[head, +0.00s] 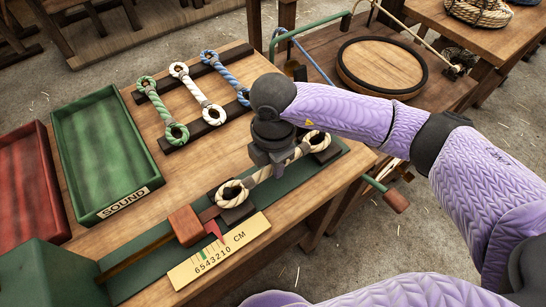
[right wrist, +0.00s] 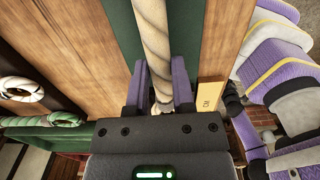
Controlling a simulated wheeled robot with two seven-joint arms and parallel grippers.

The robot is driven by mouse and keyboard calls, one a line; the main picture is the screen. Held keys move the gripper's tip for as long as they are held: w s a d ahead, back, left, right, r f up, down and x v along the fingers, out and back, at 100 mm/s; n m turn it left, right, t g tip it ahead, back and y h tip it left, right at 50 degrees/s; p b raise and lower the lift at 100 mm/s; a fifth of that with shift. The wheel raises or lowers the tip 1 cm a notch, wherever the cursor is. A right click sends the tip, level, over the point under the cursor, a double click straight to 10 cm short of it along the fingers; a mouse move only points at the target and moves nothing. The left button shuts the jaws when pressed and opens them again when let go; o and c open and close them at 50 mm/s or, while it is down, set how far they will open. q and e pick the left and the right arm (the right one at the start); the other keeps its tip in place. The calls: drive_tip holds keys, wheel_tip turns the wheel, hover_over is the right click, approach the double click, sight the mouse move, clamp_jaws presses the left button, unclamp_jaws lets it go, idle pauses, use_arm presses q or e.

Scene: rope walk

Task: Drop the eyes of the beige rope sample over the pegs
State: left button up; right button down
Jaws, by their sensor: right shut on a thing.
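The beige rope sample (head: 293,155) has an eye at each end, the near eye (head: 231,193) at lower left and the far eye (head: 316,141) at upper right. My right gripper (head: 270,157) is shut on its middle from above. In the right wrist view the rope (right wrist: 152,35) runs up from between my purple fingers (right wrist: 160,90). A dark block (head: 238,214) lies under the near eye and another (head: 328,154) by the far eye. I cannot make out the pegs or tell whether the eyes are around them. My left gripper is not in view.
A red-brown block (head: 185,225) and a centimetre scale (head: 220,252) sit at the near end of the green bed. Green, white and blue samples (head: 180,90) lie on dark rails behind. A green SOUND tray (head: 98,150) and a red tray (head: 25,190) stand left.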

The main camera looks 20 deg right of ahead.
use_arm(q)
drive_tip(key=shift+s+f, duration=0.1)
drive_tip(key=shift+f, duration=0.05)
use_arm(e)
drive_tip(key=shift+f, duration=0.35)
drive_tip(key=shift+c, duration=2)
unclamp_jaws()
drive_tip(key=shift+r, duration=0.3)
wheel_tip(320, 180, up, 7)
drive_tip(key=p, duration=0.6)
drive_tip(key=shift+f, duration=0.15)
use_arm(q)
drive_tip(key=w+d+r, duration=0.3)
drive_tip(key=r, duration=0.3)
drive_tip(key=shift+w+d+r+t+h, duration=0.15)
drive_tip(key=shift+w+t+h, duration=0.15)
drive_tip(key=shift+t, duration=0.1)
use_arm(e)
drive_tip(key=shift+f, duration=0.1)
use_arm(q)
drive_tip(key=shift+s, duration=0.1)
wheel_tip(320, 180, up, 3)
drive_tip(key=p, duration=0.3)
use_arm(e)
wheel_tip(320, 180, up, 10)
